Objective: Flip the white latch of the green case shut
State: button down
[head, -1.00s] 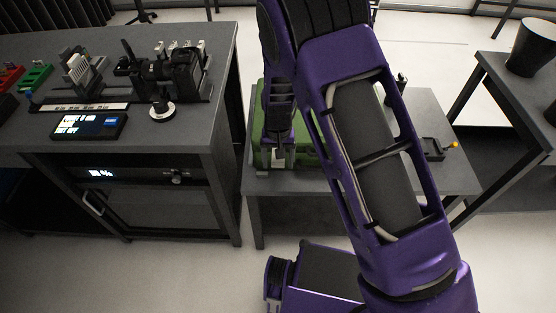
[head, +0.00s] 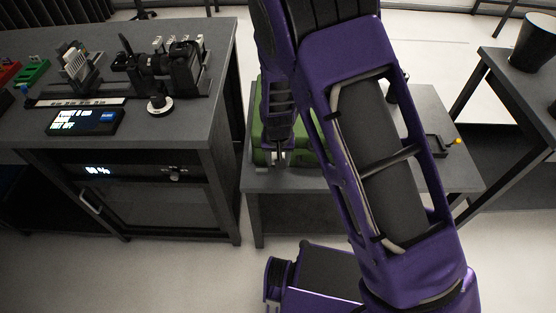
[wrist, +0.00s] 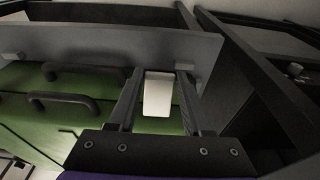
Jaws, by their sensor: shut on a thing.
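The green case (head: 303,143) stands on a small grey table, partly hidden behind my arm in the head view. In the wrist view its green surface (wrist: 110,122) shows with dark handles on it. The white latch (wrist: 158,93) shows between the two fingers of my gripper (wrist: 160,80). My gripper is shut on the latch. In the head view my gripper (head: 276,157) points down at the near side of the case, and the latch is too small there to make out its angle.
A dark workbench (head: 190,122) with a camera device (head: 170,65) and a small display (head: 85,121) stands at the left. A dark tray (head: 438,145) lies on the small table's right side. A black cup (head: 535,45) stands on another table at the right.

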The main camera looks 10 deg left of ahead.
notch_tip(320, 180, down, 2)
jog(key=t+b, duration=0.2)
jog(key=shift+s+f+t+y+b, duration=0.1)
jog(key=shift+t+y+b, duration=0.2)
jog(key=shift+b, duration=0.05)
jog(key=t, duration=0.1)
jog(key=f+t+b, duration=0.1)
jog(key=t, duration=0.1)
jog(key=shift+w+f+t+y, duration=0.25)
jog(key=shift+f+t+y, duration=0.05)
jog(key=shift+f+y, duration=0.1)
jog(key=t, duration=0.1)
jog(key=w+f+t, duration=0.1)
jog(key=t, duration=0.1)
jog(key=shift+f+y, duration=0.15)
jog(key=shift+y, duration=0.25)
jog(key=shift+w+a+f+t+y, duration=0.1)
jog(key=shift+w+f+t+y, duration=0.15)
jog(key=shift+t, duration=0.45)
jog(key=shift+w+a+f+t+y, duration=0.1)
jog(key=shift+w+t, duration=0.25)
jog(key=shift+t, duration=0.35)
jog(key=shift+w, duration=0.1)
jog(key=shift+c, duration=1.6)
grip_release()
